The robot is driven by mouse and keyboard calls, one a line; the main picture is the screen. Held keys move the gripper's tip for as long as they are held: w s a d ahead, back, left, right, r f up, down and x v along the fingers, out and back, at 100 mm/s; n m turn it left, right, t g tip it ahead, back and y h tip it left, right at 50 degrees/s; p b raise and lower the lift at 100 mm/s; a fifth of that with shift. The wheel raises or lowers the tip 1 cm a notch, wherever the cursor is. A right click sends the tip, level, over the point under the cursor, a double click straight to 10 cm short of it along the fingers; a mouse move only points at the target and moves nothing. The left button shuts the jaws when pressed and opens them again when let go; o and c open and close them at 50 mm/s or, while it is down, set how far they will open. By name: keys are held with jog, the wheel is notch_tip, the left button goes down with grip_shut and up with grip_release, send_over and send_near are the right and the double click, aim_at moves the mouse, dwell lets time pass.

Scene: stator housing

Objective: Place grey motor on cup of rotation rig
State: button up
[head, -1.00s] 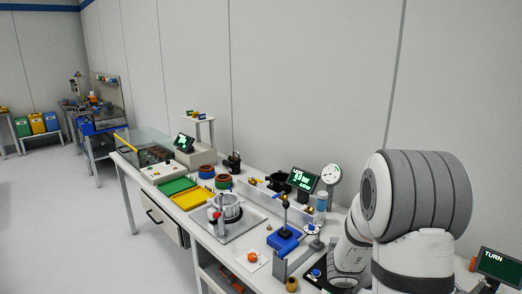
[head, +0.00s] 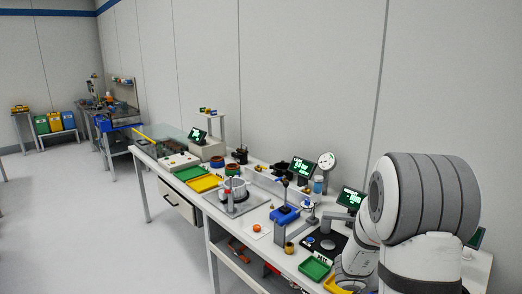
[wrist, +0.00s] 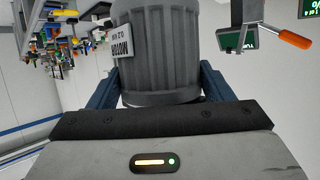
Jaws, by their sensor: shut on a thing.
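The grey motor (wrist: 165,45) is a ribbed grey cylinder with a white label reading upside down. It fills the upper middle of the wrist view. My gripper (wrist: 160,84) is shut on it, one blue finger on each side. In the head view my arm covers the right side, and neither the gripper nor the motor shows. The rotation rig and its cup cannot be made out for certain. A black plate with a blue-topped part (head: 323,243) lies on the bench left of my arm, with a green-lit screen (head: 351,198) behind it.
The long white bench carries a blue stand (head: 285,214), a pot on a metal tray (head: 224,204), a yellow tray (head: 203,183) and a green tray (head: 314,268) by my arm. In the wrist view an orange-ended rod (wrist: 294,38) is at right. Open floor lies left of the bench.

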jog(key=w+a+f+n+t+y, duration=0.2)
jog(key=w+a+n+t, duration=0.25)
jog(key=w, duration=0.25)
jog(key=w+a+f+n+t+y, duration=0.25)
jog(key=w+a+n+t, duration=0.2)
jog(key=w, duration=0.35)
jog(key=w+a+f+n+t+y+b, duration=0.2)
jog(key=a+f+n+y, duration=0.3)
jog(key=a, duration=0.4)
jog(key=w+a+f+n+t+y+b, duration=0.1)
jog(key=a+f+n+t+y+b, duration=0.2)
jog(key=a+f, duration=0.5)
jog(key=shift+n+y, duration=0.45)
jog(key=shift+n, duration=0.05)
jog(key=v, duration=0.2)
jog(key=r+p+v, duration=0.1)
jog(key=v, duration=0.2)
jog(key=shift+w+a, duration=0.1)
jog(key=shift+a, duration=0.1)
